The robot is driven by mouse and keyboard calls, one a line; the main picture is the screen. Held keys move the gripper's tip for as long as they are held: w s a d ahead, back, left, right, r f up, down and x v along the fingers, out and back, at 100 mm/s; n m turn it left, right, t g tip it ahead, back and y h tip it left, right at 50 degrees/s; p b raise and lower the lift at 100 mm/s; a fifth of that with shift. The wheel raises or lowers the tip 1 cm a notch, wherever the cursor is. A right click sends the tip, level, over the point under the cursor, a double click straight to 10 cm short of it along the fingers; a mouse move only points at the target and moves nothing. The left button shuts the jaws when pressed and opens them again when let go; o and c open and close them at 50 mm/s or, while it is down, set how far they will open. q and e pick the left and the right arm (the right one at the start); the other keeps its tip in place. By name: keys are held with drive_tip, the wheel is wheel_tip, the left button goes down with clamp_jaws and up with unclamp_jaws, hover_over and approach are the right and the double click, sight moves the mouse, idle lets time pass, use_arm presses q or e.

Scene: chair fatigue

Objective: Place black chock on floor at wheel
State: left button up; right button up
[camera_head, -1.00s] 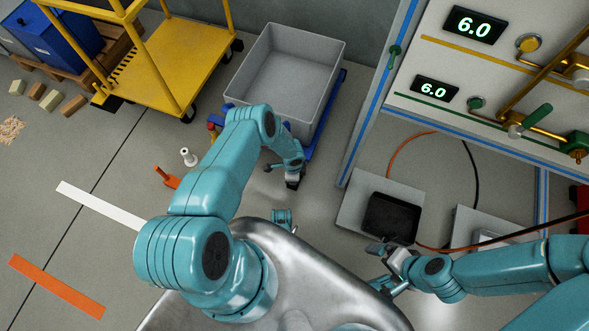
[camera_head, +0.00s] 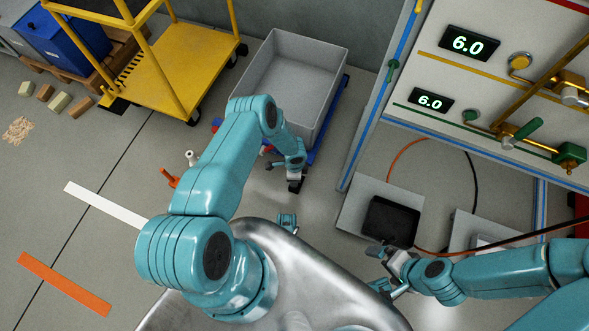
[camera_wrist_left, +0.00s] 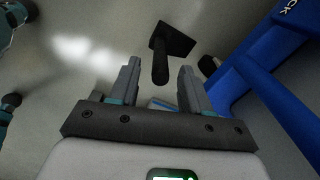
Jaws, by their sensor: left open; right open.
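The black chock (camera_wrist_left: 175,40) lies on the floor in the left wrist view, with its dark round handle (camera_wrist_left: 160,66) pointing toward my left gripper. My left gripper (camera_wrist_left: 159,82) is open. The handle's end shows between its two fingertips, with space on both sides. A dark wheel (camera_wrist_left: 208,66) of the blue dolly (camera_wrist_left: 275,75) is just right of the chock, with a small gap between them. In the head view my left gripper (camera_head: 296,184) is beside the blue dolly's near corner. My right gripper (camera_head: 380,268) is open and empty at the lower right.
A grey bin (camera_head: 330,95) stands on the blue dolly. A yellow cart (camera_head: 165,80) is to its left. A test rig with a panel (camera_head: 510,75) is at the right, with a black box (camera_head: 390,221) on a grey plate below. Orange and white strips mark open floor at left.

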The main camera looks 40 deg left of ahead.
use_arm(q)
wheel_tip(320, 180, up, 6)
drive_tip(key=shift+r+p, duration=0.2)
drive_tip(key=shift+p, duration=0.85)
drive_tip(key=shift+s+d+r, duration=0.1)
drive_tip(key=shift+d+r, duration=0.1)
drive_tip(key=shift+r, duration=0.1)
drive_tip(key=s+d+r+n+h, duration=0.5)
drive_tip(key=s+d+r+n, duration=0.2)
drive_tip(key=d+r, duration=0.6)
drive_tip(key=s+d+r+n+y, duration=0.1)
drive_tip(key=s+r+n, duration=0.5)
drive_tip(key=s+r, duration=0.1)
drive_tip(key=shift+s+d+r+n, duration=0.2)
drive_tip(key=shift+r+n, duration=0.1)
drive_tip(key=shift+r, duration=0.05)
use_arm(e)
wheel_tip(320, 180, up, 3)
drive_tip(key=shift+r, duration=0.1)
drive_tip(key=shift+r, duration=0.1)
use_arm(q)
wheel_tip(320, 180, up, 22)
drive_tip(key=p, duration=2.2)
use_arm(e)
wheel_tip(320, 180, up, 22)
use_arm(q)
drive_tip(key=shift+f, duration=0.1)
